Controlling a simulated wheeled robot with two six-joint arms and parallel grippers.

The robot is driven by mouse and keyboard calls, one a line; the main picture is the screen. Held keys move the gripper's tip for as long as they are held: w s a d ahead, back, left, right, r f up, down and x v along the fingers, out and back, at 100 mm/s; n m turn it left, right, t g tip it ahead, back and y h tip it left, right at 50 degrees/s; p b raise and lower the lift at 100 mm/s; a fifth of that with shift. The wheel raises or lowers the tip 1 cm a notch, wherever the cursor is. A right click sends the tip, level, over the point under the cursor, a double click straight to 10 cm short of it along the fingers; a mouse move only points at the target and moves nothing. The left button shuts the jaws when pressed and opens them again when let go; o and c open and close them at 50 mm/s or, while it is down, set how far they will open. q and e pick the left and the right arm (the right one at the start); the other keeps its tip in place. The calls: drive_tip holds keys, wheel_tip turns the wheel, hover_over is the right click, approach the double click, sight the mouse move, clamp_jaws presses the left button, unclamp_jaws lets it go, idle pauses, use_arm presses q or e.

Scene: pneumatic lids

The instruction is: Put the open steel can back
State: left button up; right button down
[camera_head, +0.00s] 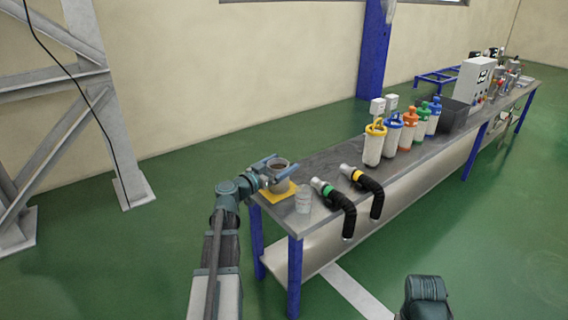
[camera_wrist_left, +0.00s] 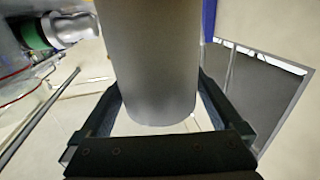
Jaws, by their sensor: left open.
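The open steel can (camera_head: 281,185) stands upright at the near left end of the bench, over a yellow mat (camera_head: 273,197). Its top is open with a dark inside. My left gripper (camera_head: 270,168) is at the can, with its fingers around the upper part. In the left wrist view the grey can (camera_wrist_left: 155,65) fills the space between the two spread fingers. The jaws are open, and I cannot tell whether either finger touches the can.
A pale cup-like container (camera_head: 303,199) stands close right of the can. Two black hoses, one with a green band (camera_head: 327,190) and one with a yellow band (camera_head: 357,175), hang over the front edge. Several white canisters (camera_head: 374,146) and a dark bin (camera_head: 452,116) stand farther along.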

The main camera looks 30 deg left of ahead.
use_arm(q)
drive_tip(key=s, duration=0.3)
drive_tip(key=s+a, duration=0.1)
drive_tip(key=s, duration=0.3)
drive_tip(key=s+a, duration=0.1)
drive_tip(key=s, duration=0.2)
drive_tip(key=shift+s, duration=0.3)
